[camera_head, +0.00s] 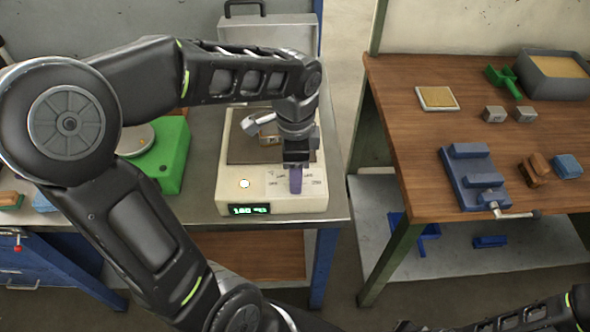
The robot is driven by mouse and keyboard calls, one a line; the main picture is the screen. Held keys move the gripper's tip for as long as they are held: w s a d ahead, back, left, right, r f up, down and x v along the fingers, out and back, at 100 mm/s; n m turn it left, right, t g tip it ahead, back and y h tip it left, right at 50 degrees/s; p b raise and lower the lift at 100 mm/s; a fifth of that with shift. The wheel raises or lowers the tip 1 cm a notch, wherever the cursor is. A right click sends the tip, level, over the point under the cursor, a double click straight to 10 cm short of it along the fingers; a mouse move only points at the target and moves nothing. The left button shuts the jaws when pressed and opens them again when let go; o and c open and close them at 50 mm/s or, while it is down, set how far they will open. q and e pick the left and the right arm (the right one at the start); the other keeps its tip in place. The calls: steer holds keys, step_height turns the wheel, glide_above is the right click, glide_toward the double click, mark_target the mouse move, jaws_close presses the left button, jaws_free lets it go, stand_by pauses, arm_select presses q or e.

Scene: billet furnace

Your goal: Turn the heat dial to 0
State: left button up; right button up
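The heater unit (285,204) is a cream box on the grey bench, with a dark plate on top. Its green-lit display (249,209) seems to read 180. Small markings lie around a narrow purple piece (296,182) on the right of its front panel, which looks like the heat dial. My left gripper (296,168) points down right over this piece, at or very near it. The fingertips are small and dark, so their grip on it is unclear, as is the dial's pointing direction. My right gripper is out of view; only part of that arm shows at the bottom right.
A round pale button (245,183) sits left of the markings. A green scale (166,155) stands to the left, partly behind my arm. A grey case (268,33) is behind the heater. A wooden table (420,125) at right holds a blue vise (472,178) and a sand-filled bin (553,75).

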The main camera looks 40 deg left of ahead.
arm_select(q)
steer(key=shift+f, duration=0.3)
jaws_close()
stand_by(0.4)
